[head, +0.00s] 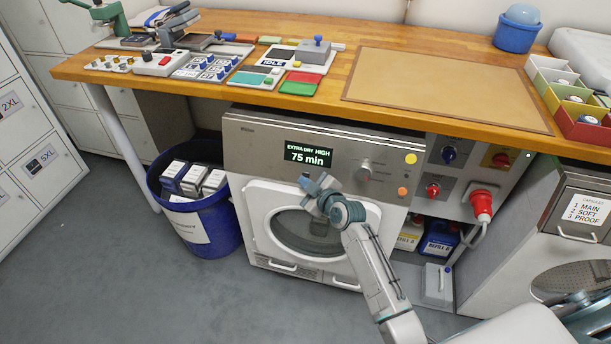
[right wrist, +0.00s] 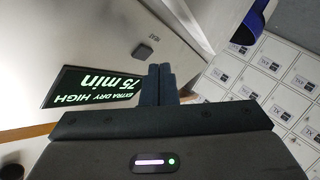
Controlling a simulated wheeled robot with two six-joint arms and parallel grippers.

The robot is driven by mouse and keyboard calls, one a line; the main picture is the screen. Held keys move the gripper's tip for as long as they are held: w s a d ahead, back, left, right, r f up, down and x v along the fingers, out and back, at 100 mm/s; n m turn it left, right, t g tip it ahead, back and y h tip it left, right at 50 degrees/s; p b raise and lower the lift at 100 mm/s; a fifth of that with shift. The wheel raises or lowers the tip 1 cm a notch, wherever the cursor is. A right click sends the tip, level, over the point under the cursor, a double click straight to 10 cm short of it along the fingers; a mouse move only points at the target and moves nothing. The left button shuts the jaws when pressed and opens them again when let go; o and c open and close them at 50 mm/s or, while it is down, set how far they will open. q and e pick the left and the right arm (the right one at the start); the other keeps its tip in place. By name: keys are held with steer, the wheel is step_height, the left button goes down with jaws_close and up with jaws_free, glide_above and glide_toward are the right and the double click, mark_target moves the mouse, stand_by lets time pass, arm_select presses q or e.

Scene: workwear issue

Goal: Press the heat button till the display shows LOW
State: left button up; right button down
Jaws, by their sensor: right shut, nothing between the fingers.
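The dryer's display (head: 308,156) is lit and reads EXTRA DRY, HIGH, 75 min. It appears upside down in the right wrist view (right wrist: 95,88). My right gripper (head: 306,181) is shut and empty, just below the display, in front of the dryer. In the right wrist view its fingertips (right wrist: 160,70) are close beside the button; I cannot tell whether they touch it. My left gripper is not in view.
The dryer (head: 250,150) also has a grey knob (head: 366,167), a yellow button (head: 411,158) and an orange one (head: 402,191). The wooden worktop (head: 240,25) overhangs above. A blue bin (head: 205,235) with boxes stands to the left. The floor in front is clear.

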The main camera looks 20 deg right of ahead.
stand_by(0.6)
steer(key=shift+w+d+f+b, duration=0.1)
steer(key=shift+w+d+b, duration=0.15)
steer(key=shift+w+b, duration=0.15)
steer(key=shift+w+d+f+b, duration=0.1)
steer(key=shift+w+d+b, duration=0.1)
steer(key=shift+b, duration=0.2)
stand_by(0.3)
steer(key=shift+a, duration=0.1)
stand_by(0.4)
steer(key=shift+s+a+r+p, duration=0.25)
steer(key=shift+s+a+p, duration=0.15)
steer(key=shift+s, duration=0.2)
steer(key=s+a+p, duration=0.1)
steer(key=s+r, duration=0.1)
steer(key=s+a+p, duration=0.1)
steer(key=s, duration=0.1)
steer(key=shift+a+r+p, duration=0.25)
steer(key=shift+a+p, duration=0.05)
